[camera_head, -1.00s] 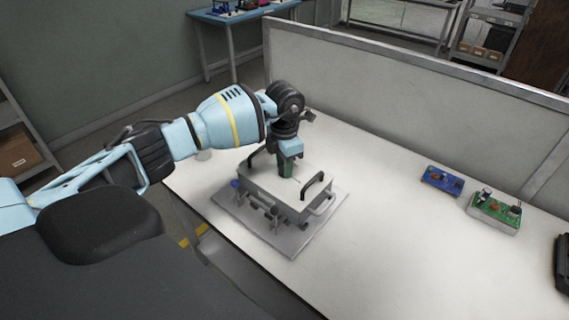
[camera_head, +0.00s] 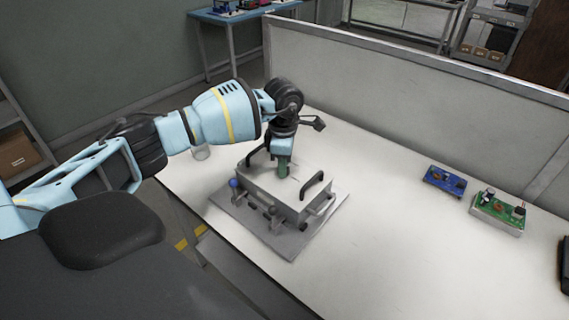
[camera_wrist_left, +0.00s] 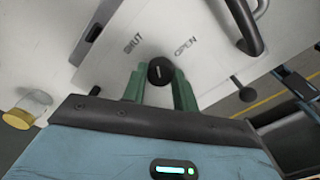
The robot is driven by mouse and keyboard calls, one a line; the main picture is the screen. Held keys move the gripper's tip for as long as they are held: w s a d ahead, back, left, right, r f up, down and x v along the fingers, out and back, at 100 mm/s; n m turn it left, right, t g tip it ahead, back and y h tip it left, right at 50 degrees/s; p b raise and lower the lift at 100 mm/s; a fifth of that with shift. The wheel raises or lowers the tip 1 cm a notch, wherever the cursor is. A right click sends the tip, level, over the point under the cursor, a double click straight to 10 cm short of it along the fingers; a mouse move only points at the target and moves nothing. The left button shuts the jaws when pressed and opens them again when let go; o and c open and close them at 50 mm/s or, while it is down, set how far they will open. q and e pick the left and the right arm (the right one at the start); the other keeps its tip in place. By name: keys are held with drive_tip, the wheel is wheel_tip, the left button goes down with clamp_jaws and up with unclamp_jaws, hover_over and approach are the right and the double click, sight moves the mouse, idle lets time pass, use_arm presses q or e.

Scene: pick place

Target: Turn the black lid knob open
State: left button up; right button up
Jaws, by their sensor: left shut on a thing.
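The black lid knob (camera_wrist_left: 160,71) sits on the light grey lid of a metal box (camera_head: 267,187). In the left wrist view the knob has a pale line on top, and the lid (camera_wrist_left: 115,68) carries the words SHUT and OPEN. The line is nearly upright in that picture, between the two words. My left gripper (camera_head: 283,168) reaches down onto the lid with green fingers, shut on the knob, one finger on each side in the left wrist view (camera_wrist_left: 160,88). In the head view the fingers hide the knob. My right gripper is not in view.
Black handles (camera_head: 312,186) stand on the lid near the gripper. The box is on a grey base plate (camera_head: 290,245) on the white table. Blue (camera_head: 444,180) and green (camera_head: 498,212) circuit boards lie at right. A small jar (camera_wrist_left: 28,108) stands nearby.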

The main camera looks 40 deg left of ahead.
use_arm(q)
drive_tip(key=m, duration=0.2)
drive_tip(key=shift+m, duration=0.4)
drive_tip(key=shift+m+b, duration=0.45)
drive_tip(key=shift+m, duration=0.45)
drive_tip(key=m+b, duration=0.1)
drive_tip(key=m, duration=0.3)
drive_tip(key=shift+m, duration=1.2)
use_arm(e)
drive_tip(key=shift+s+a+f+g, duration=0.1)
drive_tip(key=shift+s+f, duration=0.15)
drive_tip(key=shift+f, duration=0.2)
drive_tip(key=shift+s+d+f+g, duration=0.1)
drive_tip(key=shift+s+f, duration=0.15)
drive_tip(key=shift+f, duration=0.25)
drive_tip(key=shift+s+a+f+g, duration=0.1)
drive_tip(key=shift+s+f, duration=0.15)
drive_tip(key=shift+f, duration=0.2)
use_arm(q)
drive_tip(key=o, duration=1)
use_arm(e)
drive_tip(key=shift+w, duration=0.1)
